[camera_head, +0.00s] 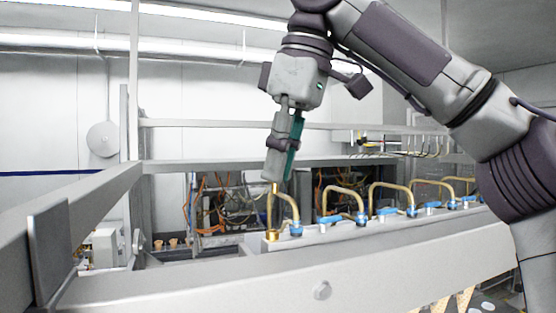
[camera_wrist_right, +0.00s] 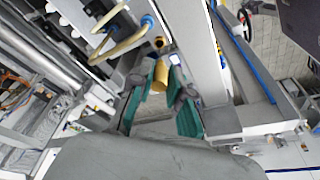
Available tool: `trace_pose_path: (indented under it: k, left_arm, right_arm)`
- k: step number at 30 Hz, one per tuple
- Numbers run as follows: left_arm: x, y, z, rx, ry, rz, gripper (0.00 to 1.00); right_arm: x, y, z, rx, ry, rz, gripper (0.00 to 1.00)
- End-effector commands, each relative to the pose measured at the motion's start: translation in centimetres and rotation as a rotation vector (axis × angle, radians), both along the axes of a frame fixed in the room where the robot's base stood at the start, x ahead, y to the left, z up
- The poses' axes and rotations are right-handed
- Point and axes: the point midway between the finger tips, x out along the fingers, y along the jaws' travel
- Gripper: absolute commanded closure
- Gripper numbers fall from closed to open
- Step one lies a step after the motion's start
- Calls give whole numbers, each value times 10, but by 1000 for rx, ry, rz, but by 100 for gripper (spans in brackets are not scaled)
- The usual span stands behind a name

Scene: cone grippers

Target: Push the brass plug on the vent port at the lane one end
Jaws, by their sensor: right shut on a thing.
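My right gripper (camera_head: 277,176) points down at the near left end of the row of bent tubes. Its teal-padded fingers are shut on the brass plug (camera_head: 274,188), whose lower end shows just under the fingertips. In the right wrist view the plug (camera_wrist_right: 160,76) sits between the fingertips (camera_wrist_right: 162,84). The brass vent port (camera_head: 271,236) stands on the light grey beam below the plug, beside the first bent tube. The port (camera_wrist_right: 158,42) shows a dark opening in the wrist view, apart from the plug. My left gripper is out of view.
The first bent brass tube (camera_head: 291,204) with a blue fitting (camera_head: 296,230) rises close beside the port. Several similar tubes continue to the right along the grey beam (camera_head: 330,266). A flat grey plate (camera_head: 51,252) stands at the left. Wiring fills the bay behind.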

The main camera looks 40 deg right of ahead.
Motion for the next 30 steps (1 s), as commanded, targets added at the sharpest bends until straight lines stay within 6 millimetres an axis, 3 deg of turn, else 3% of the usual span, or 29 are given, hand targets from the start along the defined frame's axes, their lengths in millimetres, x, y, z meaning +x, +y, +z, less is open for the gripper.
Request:
trace_pose_path:
  k: [7,16,30]
  left_arm:
    - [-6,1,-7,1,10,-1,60]
    - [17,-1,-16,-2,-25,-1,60]
    - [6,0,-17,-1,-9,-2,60]
  right_arm:
    - [-1,-1,-11,4,4,-1,100]
    - [-1,-1,-33,3,3,1,100]
    - [-1,-1,-35,2,1,-1,100]
